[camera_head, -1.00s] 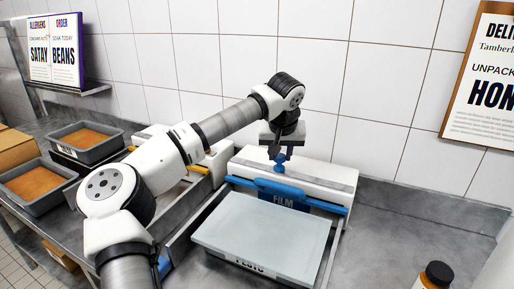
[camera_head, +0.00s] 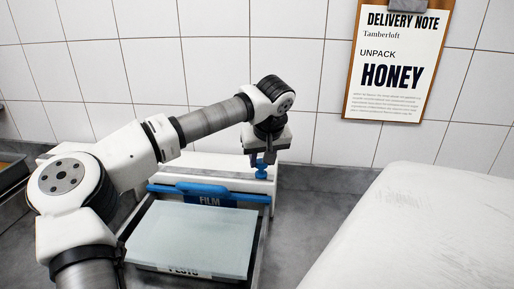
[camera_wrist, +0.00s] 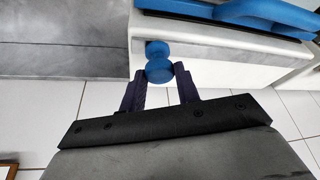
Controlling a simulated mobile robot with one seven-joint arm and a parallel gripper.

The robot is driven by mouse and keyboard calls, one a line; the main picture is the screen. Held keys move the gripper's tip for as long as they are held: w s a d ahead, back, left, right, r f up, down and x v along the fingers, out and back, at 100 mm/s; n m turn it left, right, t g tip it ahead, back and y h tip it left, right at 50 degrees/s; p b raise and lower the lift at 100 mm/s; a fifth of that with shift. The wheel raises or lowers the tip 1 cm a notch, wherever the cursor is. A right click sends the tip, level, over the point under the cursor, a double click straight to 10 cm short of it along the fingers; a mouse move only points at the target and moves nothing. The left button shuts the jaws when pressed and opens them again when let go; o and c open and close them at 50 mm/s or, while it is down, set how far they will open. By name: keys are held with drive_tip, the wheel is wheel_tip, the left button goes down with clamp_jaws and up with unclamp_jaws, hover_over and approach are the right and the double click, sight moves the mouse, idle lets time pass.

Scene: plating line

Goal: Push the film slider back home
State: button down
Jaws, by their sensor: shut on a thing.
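The blue knob of the film slider (camera_head: 262,173) stands at the right end of the white film housing (camera_head: 228,172), behind the tray. My gripper (camera_head: 262,160) is shut on this knob from above. The wrist view shows the knob (camera_wrist: 159,65) between my two dark fingers (camera_wrist: 159,76), next to a corner of the white housing (camera_wrist: 200,57). A blue bar marked FILM (camera_head: 209,199) runs along the front of the housing. My fingers hide part of the knob in the head view.
A film-covered tray (camera_head: 190,240) with a partly visible label sits in front of the blue bar. A large white rounded shape (camera_head: 420,240) fills the lower right. A tiled wall with a delivery note (camera_head: 397,62) stands behind. Grey counter (camera_head: 315,195) lies bare right of the housing.

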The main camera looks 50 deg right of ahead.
drive_tip(key=shift+s+d, duration=0.1)
drive_tip(key=shift+s, duration=0.05)
drive_tip(key=c, duration=1)
unclamp_jaws()
drive_tip(key=shift+s+d, duration=0.1)
drive_tip(key=shift+c, duration=0.2)
drive_tip(key=shift+r, duration=0.15)
drive_tip(key=shift+a+r, duration=0.2)
drive_tip(key=shift+r, duration=0.1)
drive_tip(key=b+v, duration=0.2)
drive_tip(key=v, duration=1.1)
drive_tip(key=shift+s, duration=0.1)
